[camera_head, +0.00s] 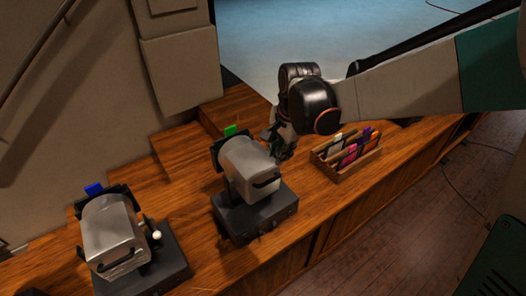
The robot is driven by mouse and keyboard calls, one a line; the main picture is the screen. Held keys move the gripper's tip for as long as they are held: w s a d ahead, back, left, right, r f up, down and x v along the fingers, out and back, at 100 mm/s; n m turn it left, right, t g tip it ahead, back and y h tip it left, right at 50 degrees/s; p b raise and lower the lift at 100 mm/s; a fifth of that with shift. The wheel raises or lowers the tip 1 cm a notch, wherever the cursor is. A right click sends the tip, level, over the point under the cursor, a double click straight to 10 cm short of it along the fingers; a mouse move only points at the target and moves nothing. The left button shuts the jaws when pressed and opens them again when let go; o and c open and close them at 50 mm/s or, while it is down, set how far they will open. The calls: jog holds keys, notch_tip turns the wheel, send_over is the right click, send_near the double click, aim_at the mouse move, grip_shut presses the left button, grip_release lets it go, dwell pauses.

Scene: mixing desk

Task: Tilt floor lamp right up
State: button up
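Two grey metal lamp heads sit on dark square bases on the wooden desk. The right lamp (250,167) has a green tag (232,130) at its back and a dark handle on its front. The left lamp (115,238) has a blue tag (94,189) and a white-tipped lever (156,235) on its right side. My gripper (277,147) is at the right lamp's upper right side, very close to it; I cannot tell if they touch. My wrist hides part of it, and its fingers are too small and dark to read. No lever shows on the right lamp.
A wooden rack (345,157) with several colored items stands on the desk right of my gripper. Beige wall panels (180,65) and wooden steps are behind the lamps. The desk front drops to a plank floor (400,220) at lower right.

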aim_at(273, 179)
jog(key=f+b, duration=0.2)
jog(key=f, duration=0.2)
jog(key=w+a+f+b, duration=0.1)
jog(key=f+b, duration=0.2)
jog(key=f, duration=0.2)
jog(key=w+f+b, duration=0.1)
jog(key=f+b, duration=0.2)
jog(key=f, duration=0.1)
jog(key=shift+w+a+f, duration=0.1)
jog(key=shift+a+f, duration=0.05)
jog(key=shift+a, duration=0.15)
jog(key=shift+c, duration=0.4)
grip_shut()
